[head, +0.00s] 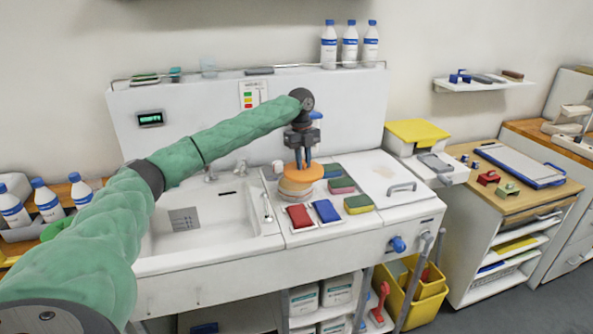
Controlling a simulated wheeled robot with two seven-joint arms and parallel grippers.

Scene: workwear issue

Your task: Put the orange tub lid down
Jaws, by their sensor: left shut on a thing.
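My left gripper (307,158) points straight down over the counter beside the sink and is shut on the orange tub lid (302,172). The lid is a round orange disc, lying about level. Right under it is a round, pale pinkish-beige thing (294,187), mostly covered by the lid. I cannot tell whether the lid touches it. My right gripper is not in view.
Red (300,216) and blue (327,211) packs lie in front. Sponges (341,186) are close on the right, with another green-and-yellow sponge (358,204) nearer the front. The sink basin (215,225) is on the left. The white counter on the right (377,172) is mostly clear.

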